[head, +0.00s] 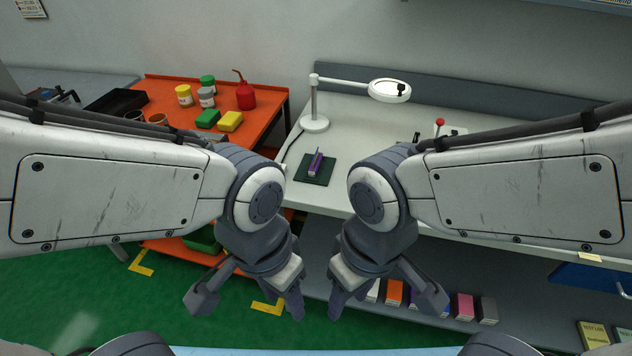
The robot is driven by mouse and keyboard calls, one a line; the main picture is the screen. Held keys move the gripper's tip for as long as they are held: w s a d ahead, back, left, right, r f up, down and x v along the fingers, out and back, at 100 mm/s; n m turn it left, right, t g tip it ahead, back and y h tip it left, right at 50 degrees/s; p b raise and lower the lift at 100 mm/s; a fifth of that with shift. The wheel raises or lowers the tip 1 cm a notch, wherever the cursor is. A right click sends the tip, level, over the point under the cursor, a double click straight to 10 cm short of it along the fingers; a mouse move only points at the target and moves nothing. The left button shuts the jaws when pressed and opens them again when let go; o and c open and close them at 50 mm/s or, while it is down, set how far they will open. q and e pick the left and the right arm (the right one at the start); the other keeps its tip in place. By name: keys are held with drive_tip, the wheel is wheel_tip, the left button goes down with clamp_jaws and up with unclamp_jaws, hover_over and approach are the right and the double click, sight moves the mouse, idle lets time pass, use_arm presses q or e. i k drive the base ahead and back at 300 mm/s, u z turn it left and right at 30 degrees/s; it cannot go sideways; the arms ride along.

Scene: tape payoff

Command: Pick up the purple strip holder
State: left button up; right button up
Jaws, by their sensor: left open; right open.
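The purple strip holder (315,163) stands on a small dark green mat (325,175) on the grey-white bench, near its left front part. My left gripper (249,307) is open and empty, pointing down in front of the bench, below and left of the holder. My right gripper (388,306) is open and empty, pointing down in front of the bench, below and right of the holder. Both grippers are apart from the holder, and nothing hides it.
A white magnifier lamp (315,123) stands behind the holder. A device with a red knob (440,122) is at right. An orange table (268,98) at left carries tins, a red oil can (245,96) and sponge-like blocks. Coloured boxes (464,307) sit on the shelf below.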

sight(317, 160)
drive_tip(key=z, duration=0.25)
drive_tip(key=i, duration=0.9)
drive_tip(key=u, duration=0.35)
